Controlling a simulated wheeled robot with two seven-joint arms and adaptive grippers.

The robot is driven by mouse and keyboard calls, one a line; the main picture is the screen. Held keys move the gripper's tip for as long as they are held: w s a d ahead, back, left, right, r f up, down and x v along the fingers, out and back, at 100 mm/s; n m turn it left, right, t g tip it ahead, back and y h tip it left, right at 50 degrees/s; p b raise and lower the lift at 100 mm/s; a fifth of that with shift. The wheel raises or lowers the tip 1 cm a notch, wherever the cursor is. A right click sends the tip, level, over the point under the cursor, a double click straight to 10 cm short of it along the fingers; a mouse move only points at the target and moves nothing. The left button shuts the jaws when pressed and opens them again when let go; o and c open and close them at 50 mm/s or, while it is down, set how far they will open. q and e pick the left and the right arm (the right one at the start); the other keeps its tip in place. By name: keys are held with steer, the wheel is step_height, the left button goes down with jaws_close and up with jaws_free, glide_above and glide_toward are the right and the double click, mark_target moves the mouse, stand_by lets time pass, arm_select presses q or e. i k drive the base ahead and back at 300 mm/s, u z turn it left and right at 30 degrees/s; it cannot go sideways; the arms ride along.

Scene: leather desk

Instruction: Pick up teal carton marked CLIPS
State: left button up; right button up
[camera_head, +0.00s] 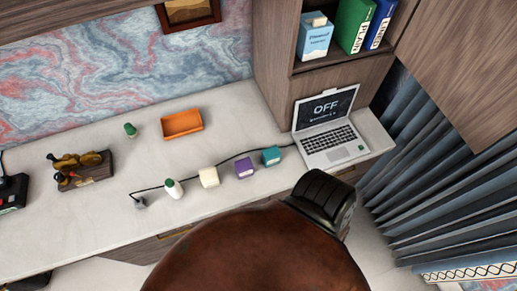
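A small teal carton (271,156) stands on the pale desk, left of the laptop. Its marking is too small to read. A purple carton (244,168) stands just left of it, and a cream carton (209,177) is further left. A white bottle with a green cap (174,189) stands at the left end of this row. Neither of my grippers shows in the head view, so their state is hidden.
An open laptop (328,128) stands right of the cartons. A dark cable runs behind them. An orange tray (182,124) and a wooden stand (85,170) are further left. A brown leather chair (255,250) with a black armrest (323,198) blocks the front of the desk.

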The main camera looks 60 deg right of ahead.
mark_target(270, 156)
steer(key=i, duration=0.1)
steer(key=z, duration=1.4)
